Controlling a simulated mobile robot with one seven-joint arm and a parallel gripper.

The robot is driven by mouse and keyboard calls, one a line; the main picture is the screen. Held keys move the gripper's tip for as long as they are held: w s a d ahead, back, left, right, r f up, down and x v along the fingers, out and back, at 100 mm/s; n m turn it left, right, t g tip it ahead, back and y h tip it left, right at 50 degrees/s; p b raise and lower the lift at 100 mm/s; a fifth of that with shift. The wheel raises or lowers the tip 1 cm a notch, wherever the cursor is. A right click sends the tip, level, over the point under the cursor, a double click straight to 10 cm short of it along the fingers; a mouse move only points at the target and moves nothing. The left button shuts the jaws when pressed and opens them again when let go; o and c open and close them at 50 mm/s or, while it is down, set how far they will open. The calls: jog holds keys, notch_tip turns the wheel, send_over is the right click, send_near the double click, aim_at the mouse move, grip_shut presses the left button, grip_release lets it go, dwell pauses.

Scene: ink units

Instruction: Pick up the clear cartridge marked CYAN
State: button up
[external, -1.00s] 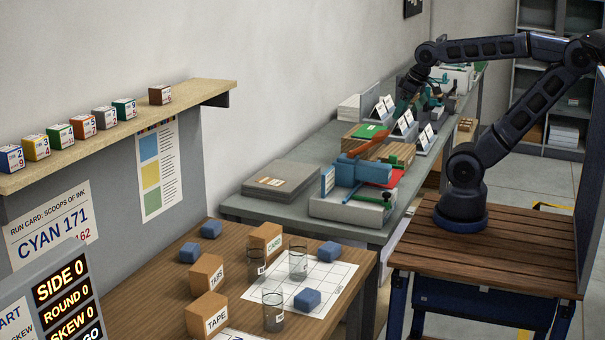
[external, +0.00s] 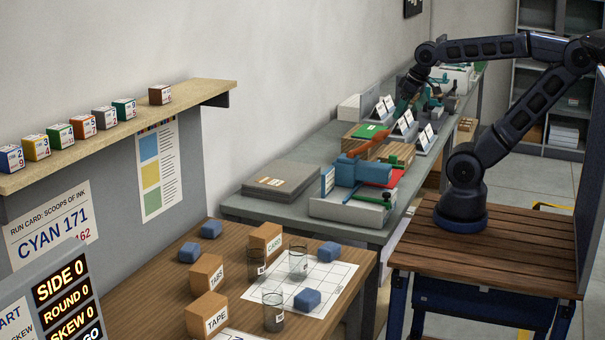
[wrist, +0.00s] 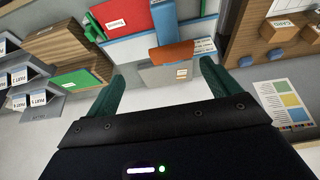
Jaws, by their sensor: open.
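Three clear cylinders with small labels stand on the brown table at the front of the external view: one at the left (external: 257,258), one on the gridded white sheet (external: 298,258) and one nearest the camera (external: 273,308). Their labels are too small to read, so I cannot tell which is marked CYAN. My gripper (external: 403,106) is far from them, over the grey bench at the back. In the wrist view my gripper (wrist: 160,85) has its two green fingers spread, with nothing held between them. No clear cylinder is recognisable in the wrist view.
Orange-brown blocks marked TABS (external: 207,272), TAPE (external: 208,312) and CARD (external: 265,238) stand near the cylinders, with several blue blocks. The grey bench holds a blue device with a red-orange arm (external: 347,172) and card stands. A shelf (external: 215,90) carries several numbered cubes.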

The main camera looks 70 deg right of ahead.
jog(key=c, duration=0.3)
